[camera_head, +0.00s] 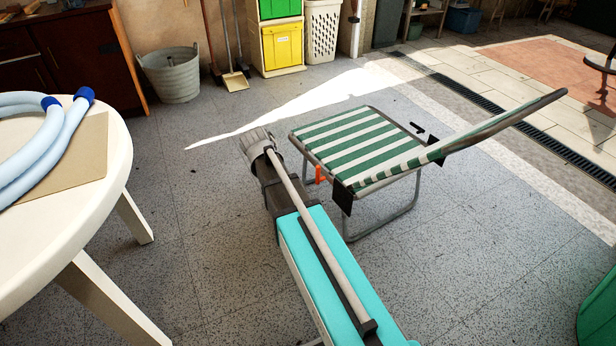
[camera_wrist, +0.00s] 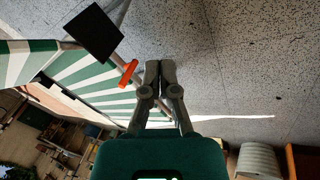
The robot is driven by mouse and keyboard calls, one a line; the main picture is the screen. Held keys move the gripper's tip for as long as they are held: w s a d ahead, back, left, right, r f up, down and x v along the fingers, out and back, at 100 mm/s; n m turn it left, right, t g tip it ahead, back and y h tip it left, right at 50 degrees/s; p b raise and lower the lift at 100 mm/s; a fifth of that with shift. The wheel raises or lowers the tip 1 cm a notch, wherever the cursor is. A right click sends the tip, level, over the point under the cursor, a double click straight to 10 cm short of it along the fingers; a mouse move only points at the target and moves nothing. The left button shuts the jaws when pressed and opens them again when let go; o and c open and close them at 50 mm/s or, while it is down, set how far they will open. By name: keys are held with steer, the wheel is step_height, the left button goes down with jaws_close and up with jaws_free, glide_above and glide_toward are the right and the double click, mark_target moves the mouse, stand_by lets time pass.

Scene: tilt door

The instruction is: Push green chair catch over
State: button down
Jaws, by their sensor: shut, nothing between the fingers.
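The green-and-white striped folding chair (camera_head: 350,140) stands on the grey floor, its backrest (camera_head: 490,122) leaning away to the right. A small orange catch (camera_head: 320,174) sits on the frame at the seat's left side. In the wrist view the orange catch (camera_wrist: 128,73) lies on a grey tube between the striped cloth (camera_wrist: 85,75) and my gripper. My gripper (camera_wrist: 160,64) is shut and empty, its fingertips a short way right of the catch with a visible gap.
A black plate (camera_head: 342,196) is fixed at the seat's near corner, and shows in the wrist view (camera_wrist: 93,34). A white round table (camera_head: 118,160) with a blue hose (camera_head: 60,130) stands at left. A bucket (camera_head: 172,75) and bins are at the back.

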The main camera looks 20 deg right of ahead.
mark_target(318, 175)
steer(key=w+d+f+m+h+b, duration=0.1)
steer(key=w+d+m+h+b, duration=0.2)
steer(key=w, duration=1)
steer(key=d+m, duration=0.1)
steer(key=d, duration=0.2)
steer(key=shift+w+f+h, duration=0.15)
steer(key=shift+f+h, duration=0.05)
steer(key=shift+h, duration=0.1)
steer(key=shift+d+f, duration=0.15)
steer(key=shift+f, duration=0.05)
steer(key=s+d+f+b, duration=0.2)
steer(key=d+f+b, duration=0.5)
steer(key=d+b, duration=0.1)
steer(key=shift+s+d+f, duration=0.2)
steer(key=shift+d+f, duration=0.15)
steer(key=shift+d, duration=0.15)
steer(key=shift+a, duration=0.2)
